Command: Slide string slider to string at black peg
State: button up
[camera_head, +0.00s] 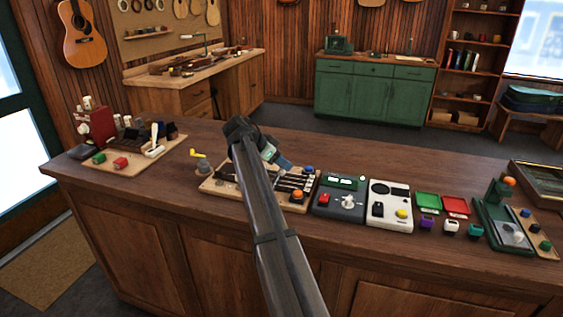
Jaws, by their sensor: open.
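The wooden string board (214,192) lies on the counter near its middle, with several dark lines (290,183) running across its right half. Small pale pieces line its right end, with a blue knob (309,169) at the far corner and an orange knob (297,195) at the near one. I cannot pick out the string slider or the black peg at this size. My arm crosses in front of the board and hides its middle. My gripper (285,167) is open above the far side of the board, and I cannot tell whether it touches anything.
A dark box with a red button (325,199) and a white box with a yellow knob (402,213) stand right of the board. Green (427,201) and red (456,205) trays lie further right. A yellow crank (198,154) is close left.

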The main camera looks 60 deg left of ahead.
jog(key=shift+w, duration=0.1)
jog(key=shift+c, duration=0.2)
grip_shut()
dwell(0.5)
